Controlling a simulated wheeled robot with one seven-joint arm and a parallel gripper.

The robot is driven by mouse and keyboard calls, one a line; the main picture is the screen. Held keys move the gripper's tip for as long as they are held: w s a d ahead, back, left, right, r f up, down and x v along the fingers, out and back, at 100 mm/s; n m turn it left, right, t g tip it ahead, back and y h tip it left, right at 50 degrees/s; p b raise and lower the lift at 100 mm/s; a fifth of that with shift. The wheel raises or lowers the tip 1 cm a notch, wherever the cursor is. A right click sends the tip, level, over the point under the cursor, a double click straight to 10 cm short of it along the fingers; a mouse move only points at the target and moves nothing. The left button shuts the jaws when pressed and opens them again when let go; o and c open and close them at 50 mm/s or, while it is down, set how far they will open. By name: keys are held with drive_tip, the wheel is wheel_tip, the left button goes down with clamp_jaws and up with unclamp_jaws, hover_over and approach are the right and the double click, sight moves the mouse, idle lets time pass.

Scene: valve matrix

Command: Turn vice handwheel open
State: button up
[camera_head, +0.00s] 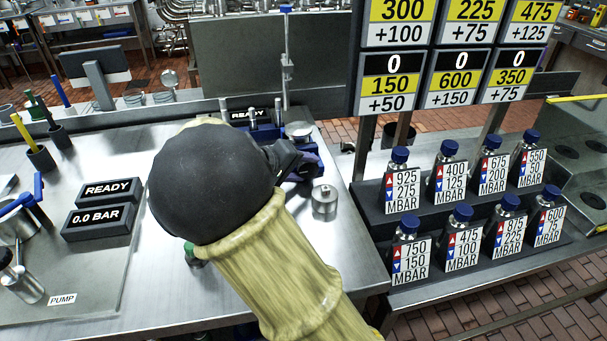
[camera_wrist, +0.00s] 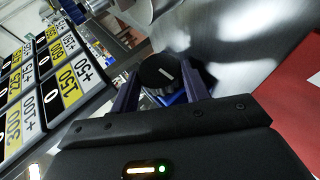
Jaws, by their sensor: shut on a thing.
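The handwheel (camera_wrist: 167,73), a round black knob with a ribbed rim and one white mark, is in the middle of the wrist view. The two dark fingers of my gripper (camera_wrist: 161,84) lie on either side of it and are shut on it. A bit of blue shows just below the knob. In the head view my gripper (camera_head: 297,163) is at the right part of the steel bench, and my arm hides most of the vice and the handwheel there.
A small steel cylinder (camera_head: 324,202) stands close to my gripper on the steel bench (camera_head: 110,285). READY and 0.0 BAR displays (camera_head: 100,208) are at left. Several blue-capped bottles (camera_head: 405,248) stand on a dark rack to the right, below a number board (camera_head: 395,80).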

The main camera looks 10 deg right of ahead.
drive_tip(key=shift+a+f+n+t+h+b, duration=0.1)
drive_tip(key=shift+f+n+t+h+b, duration=0.1)
drive_tip(key=shift+h+b, duration=0.35)
drive_tip(key=shift+a+f+n+t+h+b, duration=0.1)
drive_tip(key=shift+n+h+b, duration=0.1)
drive_tip(key=shift+h, duration=0.65)
drive_tip(key=o, duration=1)
